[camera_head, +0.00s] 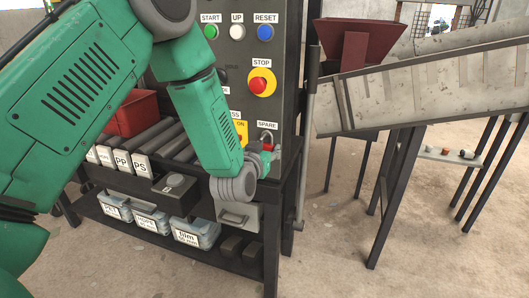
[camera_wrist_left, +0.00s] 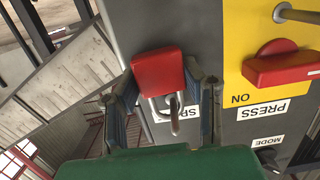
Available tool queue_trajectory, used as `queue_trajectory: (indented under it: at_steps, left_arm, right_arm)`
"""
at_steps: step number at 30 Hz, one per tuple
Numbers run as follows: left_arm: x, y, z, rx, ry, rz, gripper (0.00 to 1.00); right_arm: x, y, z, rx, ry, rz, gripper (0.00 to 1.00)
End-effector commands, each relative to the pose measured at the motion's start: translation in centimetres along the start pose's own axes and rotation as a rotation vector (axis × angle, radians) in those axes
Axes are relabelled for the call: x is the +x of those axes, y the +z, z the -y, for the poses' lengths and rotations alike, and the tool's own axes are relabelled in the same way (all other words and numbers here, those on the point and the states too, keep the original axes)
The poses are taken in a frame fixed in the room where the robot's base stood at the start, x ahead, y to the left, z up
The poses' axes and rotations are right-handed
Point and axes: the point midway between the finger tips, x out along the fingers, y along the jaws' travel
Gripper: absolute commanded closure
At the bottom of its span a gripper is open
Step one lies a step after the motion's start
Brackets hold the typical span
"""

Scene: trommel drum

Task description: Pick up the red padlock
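The red padlock (camera_head: 267,148) hangs by its metal shackle under the SPARE label on the grey control panel (camera_head: 236,80). In the left wrist view its red body (camera_wrist_left: 159,72) faces me, with the shackle looped on a metal hook (camera_wrist_left: 175,122). My left gripper (camera_head: 268,158) is at the padlock. In the left wrist view its two fingers (camera_wrist_left: 160,84) stand apart, one on each side of the padlock body, with the tips close to its sides. I cannot tell whether they touch it. My right gripper is not in view.
The panel carries a red STOP button (camera_head: 262,82) and a red switch on a yellow plate (camera_wrist_left: 283,68), close beside the gripper. Labelled bins (camera_head: 196,233) sit on the low shelf. A grey chute (camera_head: 425,90) slopes at the right. The front floor is clear.

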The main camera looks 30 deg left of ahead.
Motion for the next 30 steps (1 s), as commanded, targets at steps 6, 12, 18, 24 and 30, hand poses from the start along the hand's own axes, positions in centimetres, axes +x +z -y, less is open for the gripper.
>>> queue_trajectory:
  at_steps: [6,12,18,24,30]
  left_arm:
    - [0.1,0.3,0.6,-0.009,0.011,0.003,0.96]
    - [0.2,0.3,0.7,-0.01,0.009,0.002,1.0]
    - [0.1,-0.4,0.6,-0.007,0.002,0.0,1.0]
    - [-1.4,-1.1,0.7,-0.008,0.004,0.005,1.0]
    - [-5.5,-0.4,0.8,-0.009,0.006,0.006,1.0]
  right_arm:
    - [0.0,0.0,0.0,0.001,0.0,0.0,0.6]
    - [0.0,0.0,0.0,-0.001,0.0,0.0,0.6]
    - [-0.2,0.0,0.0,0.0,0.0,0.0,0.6]
    - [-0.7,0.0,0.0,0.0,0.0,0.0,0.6]
    - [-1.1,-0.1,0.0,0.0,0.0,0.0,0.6]
